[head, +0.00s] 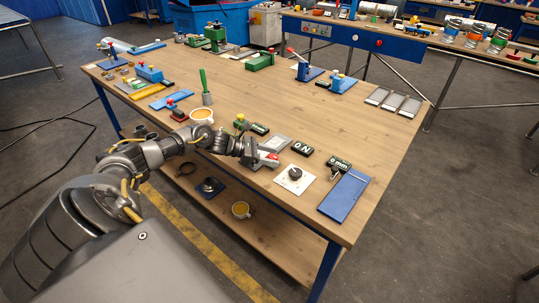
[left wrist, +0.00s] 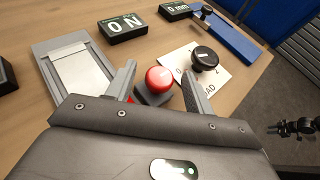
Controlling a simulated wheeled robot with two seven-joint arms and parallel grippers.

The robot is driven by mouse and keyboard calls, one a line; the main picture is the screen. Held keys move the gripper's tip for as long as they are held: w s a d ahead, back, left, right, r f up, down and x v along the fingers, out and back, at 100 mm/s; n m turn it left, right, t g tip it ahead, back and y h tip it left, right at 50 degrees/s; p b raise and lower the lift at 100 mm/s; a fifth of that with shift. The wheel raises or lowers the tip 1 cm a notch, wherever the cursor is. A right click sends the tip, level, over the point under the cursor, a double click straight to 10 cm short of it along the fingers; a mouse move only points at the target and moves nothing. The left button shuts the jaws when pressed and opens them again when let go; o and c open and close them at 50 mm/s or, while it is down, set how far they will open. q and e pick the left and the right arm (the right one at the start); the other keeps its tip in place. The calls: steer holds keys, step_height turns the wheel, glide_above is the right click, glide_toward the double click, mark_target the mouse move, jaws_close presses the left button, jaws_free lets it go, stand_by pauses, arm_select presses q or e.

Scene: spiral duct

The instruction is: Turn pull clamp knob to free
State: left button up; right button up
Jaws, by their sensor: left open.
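A black round knob with a white mark (left wrist: 205,59) stands on a white plate (left wrist: 222,72) lettered in part "AD"; the rest is hidden. The plate also shows in the head view (head: 294,179). A red round knob on a grey base (left wrist: 160,80) sits left of it and shows in the head view (head: 268,160). Which one is the pull clamp knob is not clear. My left gripper (left wrist: 158,70) is open, with its fingers on either side of the red knob; contact is not clear. A dark jointed shape at the right edge may be my right gripper (left wrist: 295,128).
A grey framed panel (left wrist: 75,75) is left of my fingers. The wooden bench (head: 300,100) is clear in its middle.

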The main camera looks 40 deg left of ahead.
arm_select(q)
steer(key=shift+c, duration=0.2)
steer(key=c, duration=0.9)
